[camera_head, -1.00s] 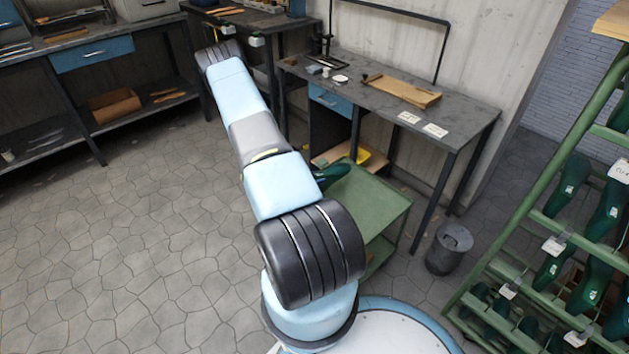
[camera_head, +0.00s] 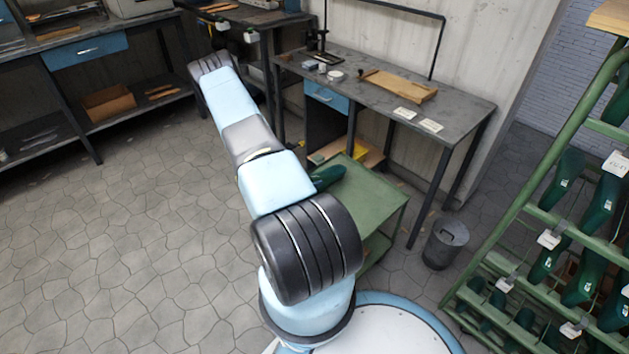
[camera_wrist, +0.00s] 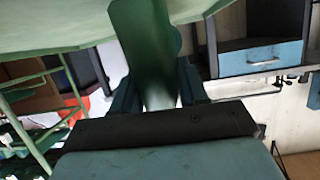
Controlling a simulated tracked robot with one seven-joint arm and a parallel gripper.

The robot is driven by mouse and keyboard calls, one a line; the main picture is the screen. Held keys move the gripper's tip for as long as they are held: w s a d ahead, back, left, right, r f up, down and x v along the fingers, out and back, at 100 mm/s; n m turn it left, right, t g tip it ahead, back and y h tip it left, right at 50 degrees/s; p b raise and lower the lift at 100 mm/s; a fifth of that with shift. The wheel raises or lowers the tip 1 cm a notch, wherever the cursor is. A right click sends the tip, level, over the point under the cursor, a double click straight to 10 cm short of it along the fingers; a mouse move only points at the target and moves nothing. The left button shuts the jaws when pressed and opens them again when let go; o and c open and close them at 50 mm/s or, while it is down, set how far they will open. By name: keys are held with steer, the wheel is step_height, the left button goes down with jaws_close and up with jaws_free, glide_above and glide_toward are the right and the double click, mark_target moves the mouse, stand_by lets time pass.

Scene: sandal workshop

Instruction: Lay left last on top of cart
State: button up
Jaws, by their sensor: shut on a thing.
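A dark green last (camera_wrist: 145,45) is held in my gripper (camera_wrist: 158,92), between its two fingers in the wrist view. In the head view a dark green last (camera_head: 328,177) shows beside my arm, over the far left part of the cart's top. The green cart (camera_head: 372,205) stands in front of the right workbench. Its flat top also fills the upper left of the wrist view (camera_wrist: 50,22), close to the last. I cannot tell whether the last touches the cart top. My gripper is hidden behind my arm in the head view.
A workbench (camera_head: 460,108) with a wooden tray (camera_head: 398,86) stands behind the cart. A grey bin (camera_head: 445,245) is to the cart's right. A green rack (camera_head: 535,195) with several lasts is at the far right. The cart's visible top is otherwise clear.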

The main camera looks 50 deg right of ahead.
steer(key=shift+f, duration=0.1)
stand_by(0.3)
steer(key=o, duration=1.1)
steer(key=shift+o, duration=0.2)
steer(key=shift+a, duration=0.1)
steer(key=v, duration=1.3)
steer(key=shift+a, duration=0.3)
steer(key=shift+w, duration=0.15)
